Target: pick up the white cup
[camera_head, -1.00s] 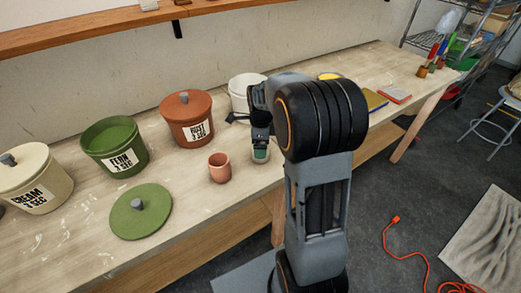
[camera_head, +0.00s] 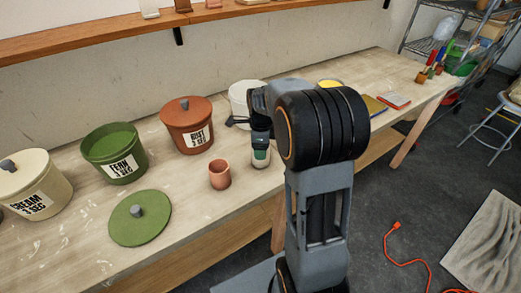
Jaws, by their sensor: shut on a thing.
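The white cup (camera_head: 261,163) is a small pale cup with a dark green patch on its upper part. It is on or just above the workbench, right of a terracotta cup; I cannot tell whether its base touches the wood. My gripper (camera_head: 260,148) points down at it from above and is shut on it. My arm and the gripper body hide part of the cup's top, and the fingertips are hard to make out.
The terracotta cup (camera_head: 220,174) stands close on the left. A green lid (camera_head: 155,222) lies on the bench. Cream (camera_head: 38,190), green (camera_head: 100,158), rust (camera_head: 180,135) and white (camera_head: 238,100) buckets line the back. A shelf (camera_head: 90,40) runs above.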

